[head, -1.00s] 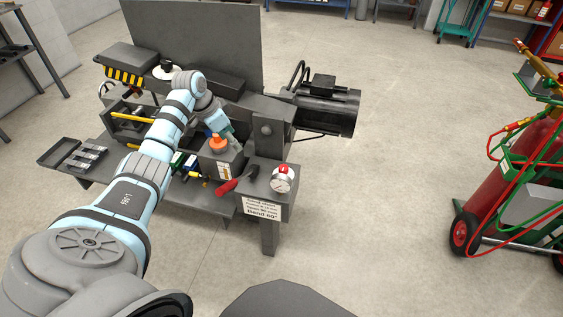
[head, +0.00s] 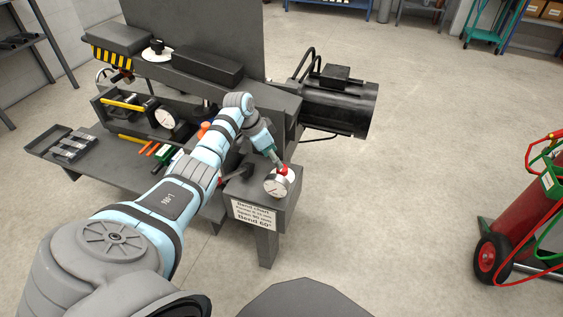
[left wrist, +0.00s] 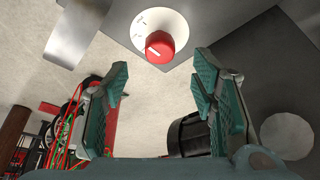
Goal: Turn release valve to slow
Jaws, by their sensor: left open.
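A red knob (head: 284,170) with a white dial (head: 275,186) under it sits on top of a grey post at the near right corner of the machine. In the left wrist view the red knob (left wrist: 160,44) has a pale pointer line, and the white dial (left wrist: 140,22) carries small dark marks too small to read. My left gripper (left wrist: 162,80) is open and empty. The knob lies ahead of its fingertips, between them in width, and appears apart from both. In the head view my left gripper (head: 279,160) is right by the knob and partly covers it.
A label with bending text (head: 253,215) is on the post's front. A dark motor (head: 340,105) stands behind. My left arm hides part of the bench, including most of an orange-topped item (head: 204,128). A cart with red gas cylinders (head: 535,190) stands right; the floor between is clear.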

